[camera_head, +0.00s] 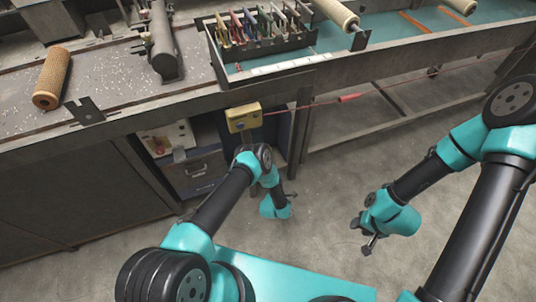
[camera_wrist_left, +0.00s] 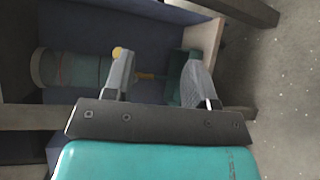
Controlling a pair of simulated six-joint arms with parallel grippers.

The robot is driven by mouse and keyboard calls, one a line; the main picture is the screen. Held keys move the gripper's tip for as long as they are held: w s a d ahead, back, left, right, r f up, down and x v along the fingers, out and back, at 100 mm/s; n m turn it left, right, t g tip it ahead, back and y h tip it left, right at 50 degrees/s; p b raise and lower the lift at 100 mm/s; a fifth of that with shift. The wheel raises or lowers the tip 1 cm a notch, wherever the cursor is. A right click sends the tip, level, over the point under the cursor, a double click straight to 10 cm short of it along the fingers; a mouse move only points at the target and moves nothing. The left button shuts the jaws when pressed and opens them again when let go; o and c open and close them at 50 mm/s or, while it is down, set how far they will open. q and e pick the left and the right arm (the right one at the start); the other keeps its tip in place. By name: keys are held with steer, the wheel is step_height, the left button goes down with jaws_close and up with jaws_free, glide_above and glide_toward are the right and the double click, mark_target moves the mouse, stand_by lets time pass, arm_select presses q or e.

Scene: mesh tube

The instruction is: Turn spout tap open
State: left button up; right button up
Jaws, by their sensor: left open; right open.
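My left gripper (camera_head: 289,205) hangs low in front of the blue-sided opening under the bench. In the left wrist view its two fingers (camera_wrist_left: 157,66) are apart. Between and beyond them show a small yellow knob (camera_wrist_left: 119,53) and a short orange-yellow piece (camera_wrist_left: 145,76), perhaps parts of the spout tap; the left finger partly hides them. A teal part (camera_wrist_left: 178,88) is by the right finger. I cannot tell whether the fingers touch anything. The tap cannot be made out in the head view. My right gripper (camera_head: 369,242) is open and empty over the floor.
A pale cylindrical vessel (camera_wrist_left: 75,69) lies left of the fingers in the left wrist view. A yellow box (camera_head: 243,117) hangs at the bench edge. A mesh tube (camera_head: 52,80) lies on the bench. Grey floor (camera_head: 335,190) is clear between the arms.

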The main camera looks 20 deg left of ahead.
arm_select(q)
steer(key=s+d+f+m+g+h, duration=0.3)
steer(key=d+f+m+g, duration=0.15)
steer(key=d+g, duration=0.25)
steer(key=s+d+f+m+g+h, duration=0.3)
steer(key=s+d+f+m+g, duration=0.15)
steer(key=d+g, duration=0.25)
steer(key=w+a+r+m+y, duration=0.2)
steer(key=a+m+y, duration=0.2)
steer(key=a+y, duration=0.25)
steer(key=w+a+r+m+y, duration=0.25)
steer(key=a+m+y, duration=0.2)
steer(key=y, duration=0.25)
steer(key=w+r+t+y, duration=0.4)
steer(key=w+r+t, duration=0.3)
steer(key=r, duration=0.5)
steer(key=shift+w+a+y, duration=0.2)
steer(key=shift+w+y, duration=0.15)
steer(key=shift+w, duration=0.35)
steer(key=shift+m, duration=0.25)
